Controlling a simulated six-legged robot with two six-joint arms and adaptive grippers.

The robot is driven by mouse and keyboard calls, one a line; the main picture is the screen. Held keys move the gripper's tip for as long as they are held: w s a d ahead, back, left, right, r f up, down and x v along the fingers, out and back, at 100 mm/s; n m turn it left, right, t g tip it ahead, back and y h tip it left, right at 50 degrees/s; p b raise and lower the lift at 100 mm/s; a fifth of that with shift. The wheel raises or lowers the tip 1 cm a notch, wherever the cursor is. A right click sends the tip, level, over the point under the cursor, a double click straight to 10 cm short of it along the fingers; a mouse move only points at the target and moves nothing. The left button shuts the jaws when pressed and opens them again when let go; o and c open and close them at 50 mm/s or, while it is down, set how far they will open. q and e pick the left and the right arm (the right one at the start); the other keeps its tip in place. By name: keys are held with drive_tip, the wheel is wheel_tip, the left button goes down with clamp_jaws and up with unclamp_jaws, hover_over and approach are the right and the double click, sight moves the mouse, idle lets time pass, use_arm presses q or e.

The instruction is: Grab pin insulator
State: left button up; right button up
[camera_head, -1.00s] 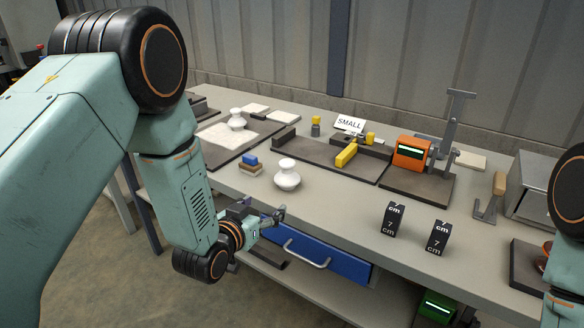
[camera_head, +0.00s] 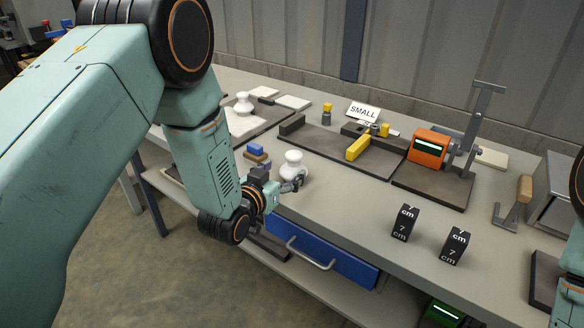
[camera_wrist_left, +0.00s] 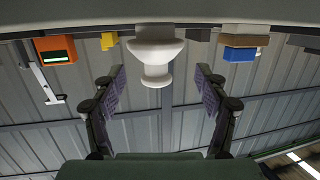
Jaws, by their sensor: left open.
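A white pin insulator (camera_head: 293,166) stands upright near the front edge of the workbench. My left gripper (camera_head: 296,184) is at its front side, low by its base, and partly covers it in the head view. In the left wrist view, which is upside down, the insulator (camera_wrist_left: 155,55) lies ahead, centred between the spread fingers of the left gripper (camera_wrist_left: 160,88). The fingers are open and empty, and the insulator appears beyond their tips. A second white insulator (camera_head: 243,104) stands farther back on the left. My right gripper is out of view.
A blue block on a brown one (camera_head: 256,152) sits just left of the near insulator. A dark tray (camera_head: 380,168) with a yellow bar (camera_head: 358,147) lies behind. An orange device (camera_head: 428,147) and black 7 cm blocks (camera_head: 405,222) are to the right.

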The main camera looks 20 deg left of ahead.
sight(292, 167)
use_arm(q)
drive_tip(key=x, duration=0.2)
drive_tip(key=d+x, duration=0.1)
drive_tip(key=x, duration=0.1)
drive_tip(key=shift+w, duration=0.45)
drive_tip(key=shift+w+a, duration=0.15)
drive_tip(key=shift+a, duration=0.15)
drive_tip(key=shift+d, duration=0.15)
